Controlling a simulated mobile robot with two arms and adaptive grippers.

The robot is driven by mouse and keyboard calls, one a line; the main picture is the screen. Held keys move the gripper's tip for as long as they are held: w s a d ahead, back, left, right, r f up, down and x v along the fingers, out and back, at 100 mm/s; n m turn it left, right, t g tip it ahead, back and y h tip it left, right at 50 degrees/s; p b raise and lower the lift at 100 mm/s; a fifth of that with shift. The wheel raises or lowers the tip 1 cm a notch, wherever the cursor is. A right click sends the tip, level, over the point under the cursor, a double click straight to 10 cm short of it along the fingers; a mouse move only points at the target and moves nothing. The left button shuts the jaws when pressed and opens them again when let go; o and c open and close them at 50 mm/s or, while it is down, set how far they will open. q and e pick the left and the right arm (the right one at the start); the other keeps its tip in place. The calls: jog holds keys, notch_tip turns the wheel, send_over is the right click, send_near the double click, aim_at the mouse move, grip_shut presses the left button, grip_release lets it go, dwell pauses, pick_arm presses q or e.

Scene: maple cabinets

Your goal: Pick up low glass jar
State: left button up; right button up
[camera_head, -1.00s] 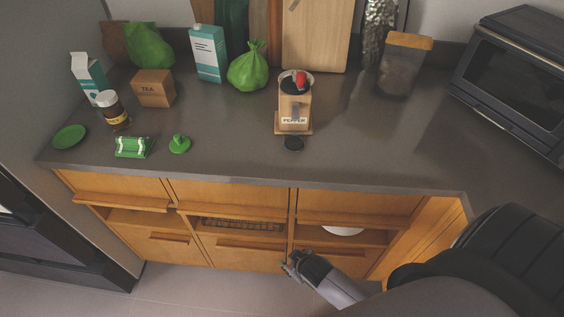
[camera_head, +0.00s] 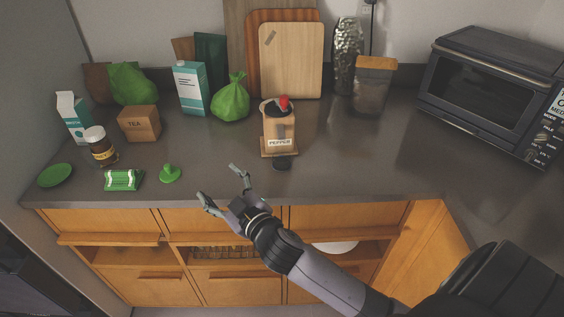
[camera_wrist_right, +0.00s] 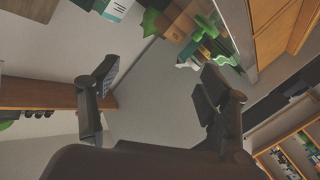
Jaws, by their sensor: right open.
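A glass jar with a wooden lid (camera_head: 372,88) stands upright at the back of the grey counter, right of the cutting boards. A smaller dark jar with a white lid (camera_head: 101,147) stands at the left; I cannot tell for sure which one is the low glass jar. My right gripper (camera_head: 221,186) is open and empty near the counter's front edge, its fingers pointing left, apart from both jars. Its open fingers also show in the right wrist view (camera_wrist_right: 160,88). My left gripper is out of view.
Green items and a tea box (camera_head: 139,124) crowd the left. A toaster oven (camera_head: 490,92) stands right. The counter right of the grinder is clear.

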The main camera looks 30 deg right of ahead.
jog(key=s+a+r+n+g+y, duration=0.2)
jog(key=a+r+n+g+y, duration=0.4)
jog(key=a+r+n+y, duration=1.05)
jog(key=n+g+h, duration=0.7)
jog(key=h, duration=1.4)
send_near(282, 156)
jog(key=f, duration=0.1)
jog(key=w+f+p, duration=0.2)
jog(key=shift+d+f+g+y, duration=0.15)
jog(key=shift+d+g+y, duration=0.15)
jog(key=shift+d+y, duration=0.05)
jog(key=shift+w+d+f, duration=0.1)
jog(key=shift+f, duration=0.45)
jog(key=shift+w+d+f+p, duration=0.15)
jog(key=shift+f+p, duration=0.1)
jog(key=shift+p, duration=0.3)
jog(key=p+x, duration=0.1)
jog(key=x, duration=0.2)
jog(key=shift+d+f+p, duration=0.2)
jog(key=shift+f+p, duration=0.1)
jog(key=shift+w+d+f, duration=0.1)
jog(key=shift+f, duration=0.35)
jog(key=c, duration=1.4)
